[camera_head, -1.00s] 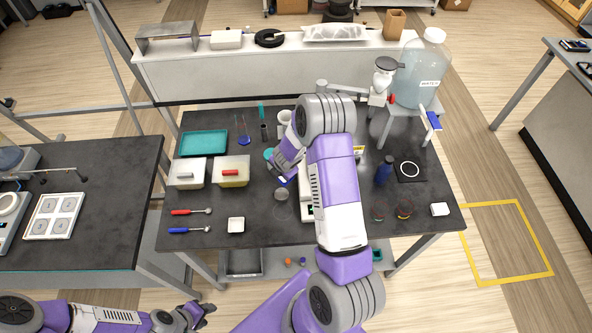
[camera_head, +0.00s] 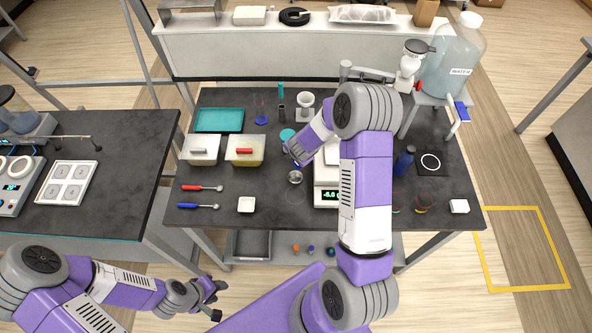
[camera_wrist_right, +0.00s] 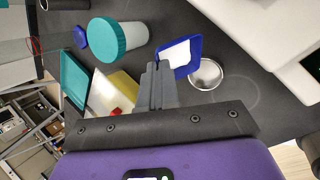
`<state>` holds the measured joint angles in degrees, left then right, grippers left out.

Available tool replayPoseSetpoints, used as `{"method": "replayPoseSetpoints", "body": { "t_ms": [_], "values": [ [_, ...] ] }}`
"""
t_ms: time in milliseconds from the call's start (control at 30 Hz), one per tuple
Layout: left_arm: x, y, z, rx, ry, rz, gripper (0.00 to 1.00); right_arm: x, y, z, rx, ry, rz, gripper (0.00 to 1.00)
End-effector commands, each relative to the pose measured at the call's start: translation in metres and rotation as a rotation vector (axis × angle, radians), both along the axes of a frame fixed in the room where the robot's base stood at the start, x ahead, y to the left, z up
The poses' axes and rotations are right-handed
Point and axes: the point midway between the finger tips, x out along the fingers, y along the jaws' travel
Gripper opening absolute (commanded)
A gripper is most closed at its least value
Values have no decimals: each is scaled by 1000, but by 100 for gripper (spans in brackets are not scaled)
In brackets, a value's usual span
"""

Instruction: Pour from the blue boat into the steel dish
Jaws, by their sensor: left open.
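The blue boat (camera_wrist_right: 181,54) with white contents shows in the right wrist view. My right gripper (camera_wrist_right: 160,68) has its fingers close together at the boat's near edge and appears to grip it. The steel dish (camera_wrist_right: 207,73) is just right of the boat; from the wrist view I cannot tell the height gap. In the head view the dish (camera_head: 295,177) sits on the dark table below the right gripper (camera_head: 291,158), and the boat is mostly hidden. My left gripper (camera_head: 216,300) is open and empty, in front of the table, away from both.
A balance (camera_head: 326,196) with a lit display stands right of the dish, partly behind my right arm. A teal-lidded jar (camera_wrist_right: 118,38) stands near the gripper. Lidded tubs (camera_head: 245,151), spoons (camera_head: 203,188) and a small white dish (camera_head: 246,204) lie left. A blue bottle (camera_head: 404,160) stands right.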

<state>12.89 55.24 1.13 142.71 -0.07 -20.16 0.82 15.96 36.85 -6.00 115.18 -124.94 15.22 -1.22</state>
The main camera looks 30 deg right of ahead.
Motion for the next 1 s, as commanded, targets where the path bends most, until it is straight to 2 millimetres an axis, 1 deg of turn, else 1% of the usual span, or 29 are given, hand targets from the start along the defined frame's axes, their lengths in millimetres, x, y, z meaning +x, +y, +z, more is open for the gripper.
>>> {"method": "replayPoseSetpoints", "body": {
  "t_ms": [1000],
  "values": [
    [0, 0, -31, 0, 0, 0, 43, 1, 21, 16, -219, -53, -165, 0]
  ]
}}
